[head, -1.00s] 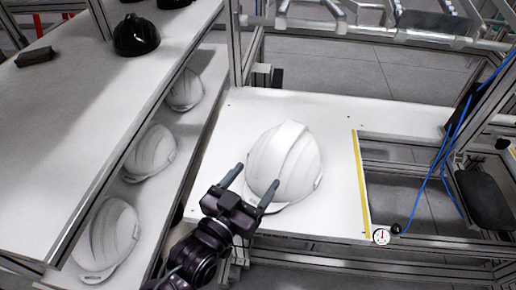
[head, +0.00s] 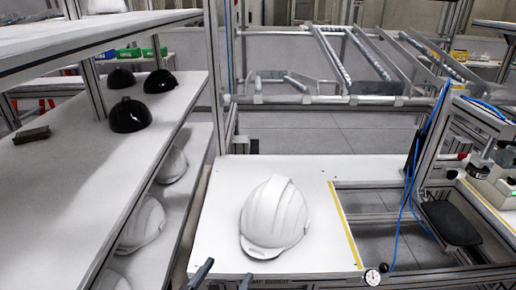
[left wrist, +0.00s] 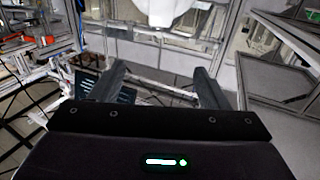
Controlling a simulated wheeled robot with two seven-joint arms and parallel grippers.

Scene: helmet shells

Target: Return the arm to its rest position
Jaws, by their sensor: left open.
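A white helmet shell (head: 274,216) sits on the white table (head: 318,246), left of the yellow strip. My left gripper (head: 222,275) shows only by its fingertips at the bottom edge of the head view, in front of the table's near edge and apart from the helmet. In the left wrist view its two fingers (left wrist: 158,82) are spread with nothing between them. A white rounded surface at the top of that view looks like part of the helmet (left wrist: 168,12). My right gripper is not in view.
A shelf rack on the left holds several black shells (head: 131,115) on its upper board and white helmets (head: 142,224) below. A dark block (head: 31,135) lies on the upper board. A gauge (head: 373,277) and blue cables (head: 408,190) are at the right, by an open frame.

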